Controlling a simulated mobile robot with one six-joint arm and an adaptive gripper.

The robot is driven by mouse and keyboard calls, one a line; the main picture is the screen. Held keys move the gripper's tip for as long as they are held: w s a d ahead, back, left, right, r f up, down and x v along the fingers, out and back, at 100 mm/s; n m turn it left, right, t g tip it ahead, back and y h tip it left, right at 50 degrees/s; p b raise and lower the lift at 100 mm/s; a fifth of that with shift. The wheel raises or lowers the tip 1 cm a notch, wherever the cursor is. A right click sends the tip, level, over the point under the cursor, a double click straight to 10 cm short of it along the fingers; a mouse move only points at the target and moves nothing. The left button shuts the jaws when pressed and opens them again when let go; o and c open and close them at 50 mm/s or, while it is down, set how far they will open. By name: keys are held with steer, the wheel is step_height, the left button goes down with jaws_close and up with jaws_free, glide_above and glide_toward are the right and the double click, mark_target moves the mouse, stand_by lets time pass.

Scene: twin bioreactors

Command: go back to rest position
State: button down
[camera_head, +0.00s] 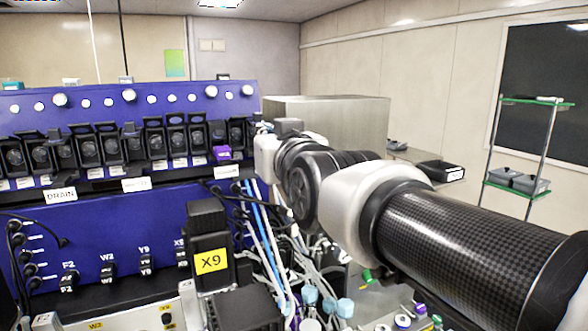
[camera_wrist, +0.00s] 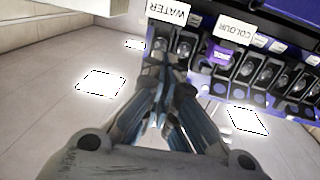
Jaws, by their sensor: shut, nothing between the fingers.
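My gripper (camera_wrist: 165,62) shows in the wrist view with its fingers drawn together and nothing between them. Its tips lie in front of a row of black pump heads (camera_wrist: 185,45) on the blue bioreactor panel, below the upside-down WATER label (camera_wrist: 168,11). In the head view my arm reaches in from the lower right to the right end of the blue panel (camera_head: 100,222). My wrist hides most of the gripper there. I cannot tell whether the fingertips touch the panel.
A black X9 box (camera_head: 207,230) stands before the panel. Tubes and cables (camera_head: 262,235) hang close below my wrist. A grey metal box (camera_head: 345,118) stands behind my arm. A glass-shelved rack (camera_head: 520,145) is at the right wall.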

steer(key=s+d+f+m+g+h+b, duration=0.1)
steer(key=s+d+f+g, duration=0.1)
steer(key=s+d+f, duration=0.35)
steer(key=s+d+f+g+h+b, duration=0.1)
steer(key=s+d+f+g+h, duration=0.15)
steer(key=f, duration=0.65)
steer(key=s+d+f+m+g+h, duration=0.1)
steer(key=s+d+f+g, duration=0.1)
steer(key=s+d+f, duration=0.35)
steer(key=s+d+f+m+g+b, duration=0.1)
steer(key=s+d+f+g, duration=0.1)
steer(key=s+f, duration=0.6)
steer(key=s+d+f+m+g+h+b, duration=0.1)
steer(key=s+d+f+g, duration=0.2)
steer(key=s+f, duration=0.5)
steer(key=shift+s+d+f+g, duration=0.15)
steer(key=shift+d+f+g, duration=0.2)
steer(key=shift+f, duration=0.25)
steer(key=shift+h, duration=0.25)
